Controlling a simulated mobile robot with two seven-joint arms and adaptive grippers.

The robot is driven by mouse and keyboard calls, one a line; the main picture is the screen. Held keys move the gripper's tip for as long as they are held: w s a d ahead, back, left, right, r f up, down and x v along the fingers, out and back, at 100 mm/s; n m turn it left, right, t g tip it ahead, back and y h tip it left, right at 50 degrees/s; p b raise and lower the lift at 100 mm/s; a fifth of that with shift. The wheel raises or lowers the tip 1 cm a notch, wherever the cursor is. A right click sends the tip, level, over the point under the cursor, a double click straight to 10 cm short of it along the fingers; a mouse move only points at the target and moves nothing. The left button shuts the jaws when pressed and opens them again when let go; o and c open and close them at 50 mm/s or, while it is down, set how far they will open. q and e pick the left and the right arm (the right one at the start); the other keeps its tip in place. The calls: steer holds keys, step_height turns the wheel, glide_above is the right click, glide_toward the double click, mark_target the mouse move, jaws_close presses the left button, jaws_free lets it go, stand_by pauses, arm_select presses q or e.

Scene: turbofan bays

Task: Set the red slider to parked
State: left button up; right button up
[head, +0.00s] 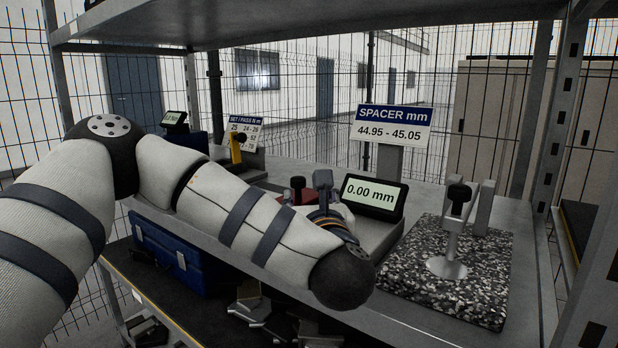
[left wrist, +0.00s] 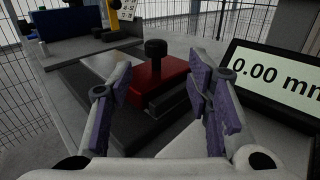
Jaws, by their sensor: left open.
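The red slider (left wrist: 152,84) is a red block with a black knob (left wrist: 156,48) on top, in a dark track (left wrist: 95,95) on a grey base. My left gripper (left wrist: 163,92) is open in the left wrist view. Its two purple-padded fingers stand apart, one on each side of the slider in the picture, with no clear contact. In the head view my left arm hides most of the slider (head: 302,197) and its track. The left gripper (head: 322,190) shows only partly there, beside the knob. No parked mark is readable. My right gripper is not in view.
A display (head: 373,197) reading 0.00 mm stands right of the slider. A granite plate (head: 478,278) with a metal stand (head: 447,262) lies further right. A yellow-handled tool (head: 236,149) stands behind. A blue box (head: 165,255) sits on the lower shelf. An upper shelf (head: 280,22) hangs overhead.

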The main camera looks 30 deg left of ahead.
mark_target(299, 182)
arm_select(q)
steer(key=x, duration=1)
steer(key=shift+s+a+r, duration=0.1)
steer(key=shift+s+a, duration=0.1)
jaws_close()
